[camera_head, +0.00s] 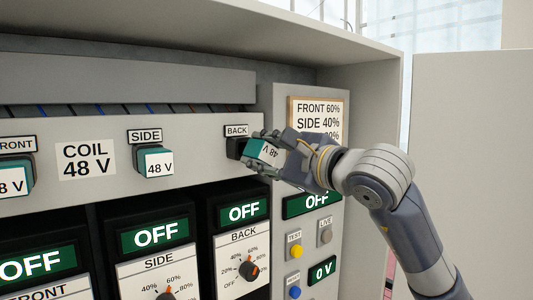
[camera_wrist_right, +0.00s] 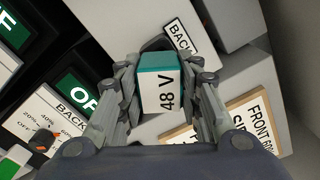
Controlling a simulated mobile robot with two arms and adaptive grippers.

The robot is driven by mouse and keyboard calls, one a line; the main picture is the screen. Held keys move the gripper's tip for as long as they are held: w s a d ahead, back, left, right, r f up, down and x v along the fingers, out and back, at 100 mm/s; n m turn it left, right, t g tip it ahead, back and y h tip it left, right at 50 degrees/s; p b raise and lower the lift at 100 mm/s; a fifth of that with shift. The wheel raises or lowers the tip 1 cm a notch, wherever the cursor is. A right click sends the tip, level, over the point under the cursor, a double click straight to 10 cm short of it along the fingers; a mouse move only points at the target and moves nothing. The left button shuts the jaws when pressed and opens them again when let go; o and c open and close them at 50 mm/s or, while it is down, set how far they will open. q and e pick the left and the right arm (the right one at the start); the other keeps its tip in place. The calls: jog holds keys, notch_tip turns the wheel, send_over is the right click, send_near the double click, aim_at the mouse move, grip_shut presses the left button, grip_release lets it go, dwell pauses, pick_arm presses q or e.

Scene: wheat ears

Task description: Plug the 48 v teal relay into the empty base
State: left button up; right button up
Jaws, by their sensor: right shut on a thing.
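My right gripper (camera_head: 262,155) is shut on a teal relay (camera_head: 265,150) with a white 48 V label. The relay also shows between the fingers in the right wrist view (camera_wrist_right: 160,82). It is at the dark base (camera_head: 236,147) under the BACK label, close in front of it or touching it; I cannot tell whether it is seated. In the head view the relay is turned, its label tilted. The base is mostly hidden behind the relay and fingers in the wrist view. My left gripper is not in view.
Teal 48 V relays sit at SIDE (camera_head: 154,158) and FRONT (camera_head: 14,174) on the grey rail. A COIL 48 V plate (camera_head: 86,160) is between them. Dials and OFF displays are below. A framed notice (camera_head: 318,117) is just right of the base. A cabinet side wall (camera_head: 365,110) stands to the right.

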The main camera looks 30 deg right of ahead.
jog(key=shift+w+a+p, duration=0.15)
jog(key=shift+w+p, duration=0.2)
jog(key=shift+w, duration=1)
jog(key=shift+w, duration=0.15)
jog(key=o, duration=0.9)
jog(key=shift+c, duration=0.2)
jog(key=shift+o, duration=1.4)
jog(key=shift+w, duration=0.15)
jog(key=s, duration=1.2)
jog(key=shift+d, duration=0.45)
